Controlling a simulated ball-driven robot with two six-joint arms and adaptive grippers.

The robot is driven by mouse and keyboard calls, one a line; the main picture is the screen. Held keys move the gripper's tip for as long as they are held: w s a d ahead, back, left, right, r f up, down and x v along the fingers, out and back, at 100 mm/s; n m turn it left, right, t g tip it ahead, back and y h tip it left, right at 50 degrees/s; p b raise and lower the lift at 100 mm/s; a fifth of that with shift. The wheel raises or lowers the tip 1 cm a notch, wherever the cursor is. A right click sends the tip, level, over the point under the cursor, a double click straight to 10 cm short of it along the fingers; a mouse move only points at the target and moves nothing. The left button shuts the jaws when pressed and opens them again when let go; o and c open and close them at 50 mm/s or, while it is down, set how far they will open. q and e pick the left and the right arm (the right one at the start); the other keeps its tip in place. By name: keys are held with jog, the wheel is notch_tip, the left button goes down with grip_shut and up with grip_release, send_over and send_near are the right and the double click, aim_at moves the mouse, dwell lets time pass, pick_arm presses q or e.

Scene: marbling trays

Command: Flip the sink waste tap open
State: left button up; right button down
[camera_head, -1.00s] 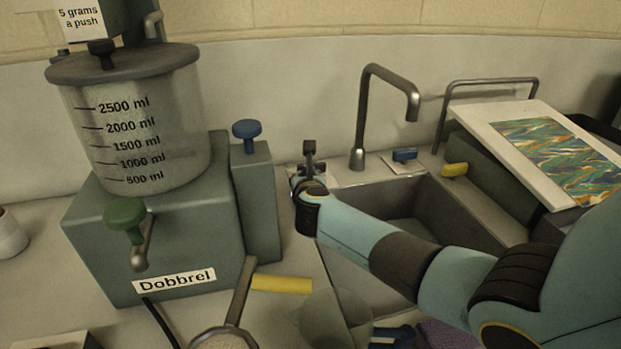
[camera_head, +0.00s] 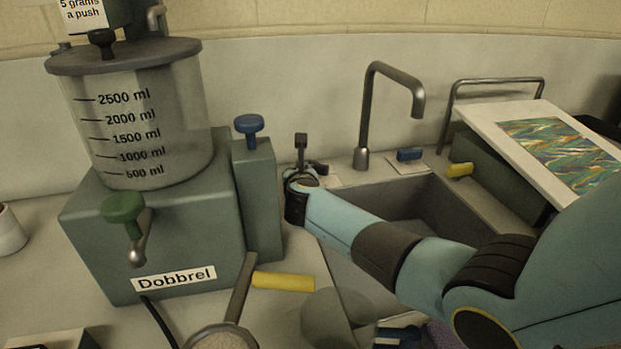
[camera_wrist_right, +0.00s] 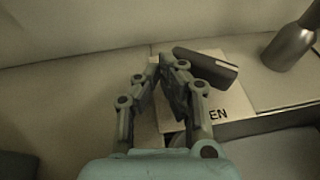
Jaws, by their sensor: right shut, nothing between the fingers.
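The sink waste tap's dark lever (camera_head: 300,141) stands about upright in the head view, at the left back of the sink. In the right wrist view the dark lever (camera_wrist_right: 208,65) lies over a pale plate (camera_wrist_right: 216,101) whose visible letters read "EN"; the rest of the word is hidden by my fingers. My right gripper (camera_head: 306,166) is at the lever's foot in the head view. In the wrist view the right gripper (camera_wrist_right: 167,64) is shut and empty, its tips just left of the lever; I cannot tell if they touch it. My left gripper is out of view.
The grey sink (camera_head: 425,208) lies under my right arm. A bent spout (camera_head: 364,120) rises behind it, with a blue handle (camera_head: 409,154) and a yellow piece (camera_head: 459,170) to its right. The Dobbrel machine (camera_head: 150,235) and its blue-knobbed post (camera_head: 258,200) stand close to the left.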

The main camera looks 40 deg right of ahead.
jog(key=shift+w+d, duration=0.25)
jog(key=shift+w, duration=0.5)
dwell(1.0)
notch_tip(320, 180, up, 10)
dwell(0.5)
dwell(0.4)
